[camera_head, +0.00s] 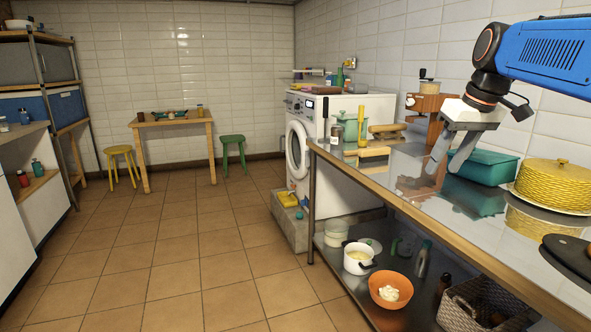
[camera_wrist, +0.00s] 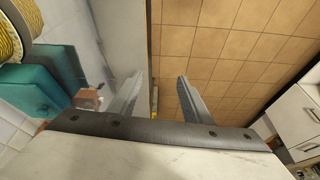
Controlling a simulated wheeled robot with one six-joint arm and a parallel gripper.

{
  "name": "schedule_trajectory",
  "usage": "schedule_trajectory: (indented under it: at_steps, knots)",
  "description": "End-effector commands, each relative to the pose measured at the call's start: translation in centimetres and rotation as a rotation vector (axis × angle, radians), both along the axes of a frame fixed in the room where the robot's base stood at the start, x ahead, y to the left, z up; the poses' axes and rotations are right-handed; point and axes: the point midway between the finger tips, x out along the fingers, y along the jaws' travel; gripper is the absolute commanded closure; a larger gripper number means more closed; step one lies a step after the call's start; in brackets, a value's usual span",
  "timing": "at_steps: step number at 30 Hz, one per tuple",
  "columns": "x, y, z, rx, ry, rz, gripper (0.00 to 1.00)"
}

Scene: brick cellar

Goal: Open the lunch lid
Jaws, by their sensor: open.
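A teal box with a closed teal lid (camera_head: 487,166), which looks like the lunch box, stands on the steel counter against the tiled wall. It also shows at the left edge of the wrist view (camera_wrist: 38,85). My gripper (camera_head: 446,168) is open and empty, with its fingers pointing down, above the counter and just left of the box in the head view. In the wrist view the fingers (camera_wrist: 161,82) are apart with only counter edge and floor behind them. The gripper appears not to touch the box.
A wooden grinder (camera_head: 427,104) is behind the gripper. Wooden blocks (camera_head: 372,158) and a green pot (camera_head: 350,128) are at the counter's far end. The counter front (camera_head: 440,213) is clear.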

Motion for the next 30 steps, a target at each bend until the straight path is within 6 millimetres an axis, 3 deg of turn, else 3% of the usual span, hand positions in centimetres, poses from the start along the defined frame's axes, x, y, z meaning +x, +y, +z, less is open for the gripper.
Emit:
schedule_trajectory:
  at_steps: [1,9,21,28,29,30]
  knots:
    - [-1.7,0.8,-1.1,-0.002,-0.001,-0.011,0.56]
    - [-9.5,3.4,-8.0,-0.015,-0.013,-0.100,0.56]
    - [-20.8,5.4,-20.6,-0.026,-0.049,-0.206,0.56]
    - [-24.4,5.6,-25.7,-0.025,-0.065,-0.239,0.56]
    - [-24.6,5.6,-26.0,-0.025,-0.068,-0.240,0.58]
    - [-24.8,5.6,-26.3,-0.025,-0.069,-0.243,0.68]
